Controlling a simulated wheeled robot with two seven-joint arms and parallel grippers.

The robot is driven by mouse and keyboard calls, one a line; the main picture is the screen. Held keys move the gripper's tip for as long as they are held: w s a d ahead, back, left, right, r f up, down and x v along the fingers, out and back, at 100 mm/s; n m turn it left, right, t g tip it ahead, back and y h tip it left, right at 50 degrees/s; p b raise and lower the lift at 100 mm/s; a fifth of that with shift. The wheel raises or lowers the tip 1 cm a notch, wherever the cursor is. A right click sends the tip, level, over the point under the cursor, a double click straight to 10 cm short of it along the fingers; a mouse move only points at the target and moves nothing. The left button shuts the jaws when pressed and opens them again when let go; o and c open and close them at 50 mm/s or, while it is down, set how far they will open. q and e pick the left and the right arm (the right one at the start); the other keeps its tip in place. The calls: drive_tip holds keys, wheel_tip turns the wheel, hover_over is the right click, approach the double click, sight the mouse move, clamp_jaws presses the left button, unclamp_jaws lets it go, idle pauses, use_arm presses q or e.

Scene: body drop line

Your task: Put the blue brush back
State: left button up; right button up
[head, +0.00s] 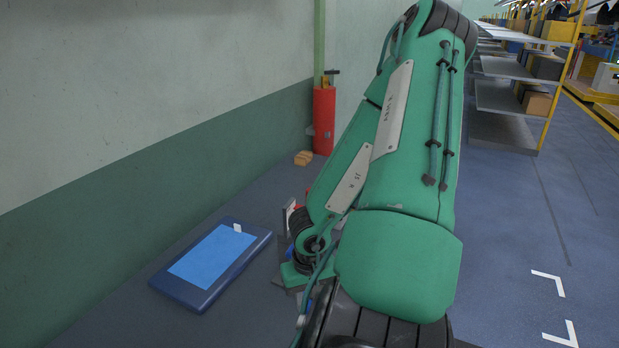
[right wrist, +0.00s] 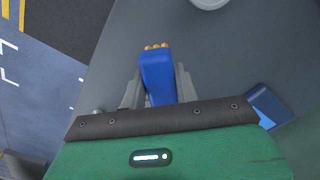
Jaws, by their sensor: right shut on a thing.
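The blue brush (right wrist: 158,78), with orange bristles at its far end, sits between the two grey fingers of my right gripper (right wrist: 160,88) in the right wrist view. The gripper is shut on it. In the head view my green right arm covers most of the gripper, and I cannot make out the brush there. A flat dark blue tray or mat (head: 185,292) with a lighter blue top and a small white label lies on the grey surface, left of my right arm. Its corner also shows in the right wrist view (right wrist: 262,98). My left gripper is not in view.
A red cylinder (head: 324,122) stands by the green-and-white wall (head: 120,160), with small orange blocks (head: 303,158) near its foot. Shelves (head: 510,100) with boxes stand at the back right. A pale round thing (right wrist: 210,3) shows at the wrist view's top edge.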

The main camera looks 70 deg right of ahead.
wheel_tip(320, 180, down, 12)
drive_tip(key=shift+f, duration=0.25)
idle(0.4)
drive_tip(key=shift+f, duration=0.2)
drive_tip(key=o, duration=0.9)
drive_tip(key=shift+o, duration=0.2)
drive_tip(key=shift+r, duration=0.15)
wheel_tip(320, 180, up, 12)
drive_tip(key=shift+r, duration=0.1)
